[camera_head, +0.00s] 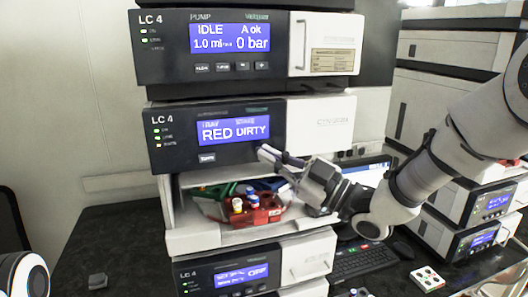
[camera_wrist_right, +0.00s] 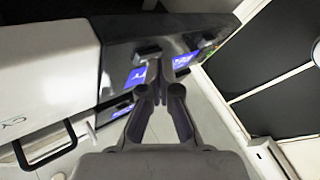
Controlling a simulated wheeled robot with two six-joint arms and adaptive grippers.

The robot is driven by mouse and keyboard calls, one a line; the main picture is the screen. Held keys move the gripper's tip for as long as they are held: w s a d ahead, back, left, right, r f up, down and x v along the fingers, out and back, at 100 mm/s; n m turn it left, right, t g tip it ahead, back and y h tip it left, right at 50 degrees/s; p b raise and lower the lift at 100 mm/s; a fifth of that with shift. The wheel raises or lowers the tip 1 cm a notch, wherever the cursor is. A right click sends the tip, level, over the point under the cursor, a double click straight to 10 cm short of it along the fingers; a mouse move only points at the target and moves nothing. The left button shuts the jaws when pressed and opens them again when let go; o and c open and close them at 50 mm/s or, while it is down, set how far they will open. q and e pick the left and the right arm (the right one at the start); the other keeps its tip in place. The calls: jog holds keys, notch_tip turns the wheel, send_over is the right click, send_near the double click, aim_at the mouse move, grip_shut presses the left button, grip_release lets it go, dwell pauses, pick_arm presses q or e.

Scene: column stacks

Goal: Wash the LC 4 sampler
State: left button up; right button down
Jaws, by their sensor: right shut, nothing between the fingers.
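The LC 4 sampler (camera_head: 320,124) is the second module from the top of the stack. Its screen (camera_head: 234,129) reads "RED DIRTY", and a small button (camera_head: 207,157) sits under the screen. Below, its open bay holds a red tray (camera_head: 262,215) with a few vials, and green and blue trays behind it. My right gripper (camera_head: 268,155) is shut and empty, in front of the sampler's lower front, to the right of the button. In the right wrist view the shut fingers (camera_wrist_right: 159,78) point at a dark front with blue screens. My left gripper is out of view.
The LC 4 pump (camera_head: 325,64) above reads "IDLE" and "0 bar". Another LC 4 module (camera_head: 307,258) stands below the bay. A keyboard (camera_head: 362,261) and a small vial box (camera_head: 428,278) lie at right. The bench (camera_head: 120,240) at left is mostly clear.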

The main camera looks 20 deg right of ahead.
jog(key=shift+w, duration=0.15)
dwell(0.5)
jog(key=shift+s+b, duration=0.35)
jog(key=shift+s, duration=0.5)
jog(key=s+b, duration=0.1)
jog(key=s, duration=0.4)
jog(key=shift+d, duration=0.1)
